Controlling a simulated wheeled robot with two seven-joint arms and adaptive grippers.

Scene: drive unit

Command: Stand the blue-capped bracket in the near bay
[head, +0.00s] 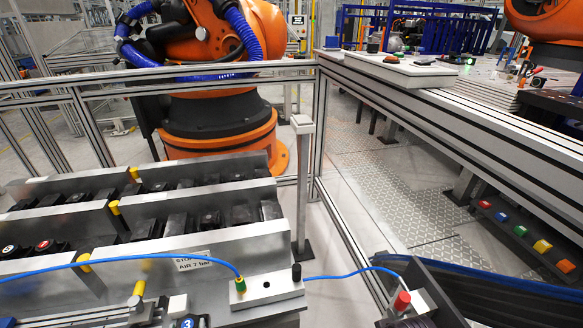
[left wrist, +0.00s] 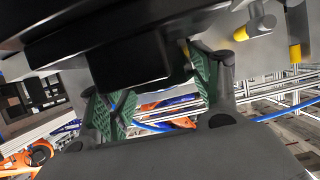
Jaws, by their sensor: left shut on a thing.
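A blue cap marked 3 (head: 187,322) shows at the bottom edge of the head view, on a dark part cut off by the frame. In the left wrist view my left gripper (left wrist: 156,95) has its green-padded fingers on either side of a black blocky part (left wrist: 130,60) and is shut on it. No cap shows on that part there, so I cannot tell whether it is the blue-capped bracket. The grey stepped rack (head: 230,255) holds rows of black parts between its walls; its nearest bay is partly cut off. My right gripper is in neither view.
Yellow-topped posts (head: 84,262) stand along the rack. A blue cable (head: 130,257) runs across it to a green-and-yellow connector (head: 240,285). A black knob (head: 297,272) stands beside it. A box with a red knob (head: 402,300) is at right. Rails enclose the area.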

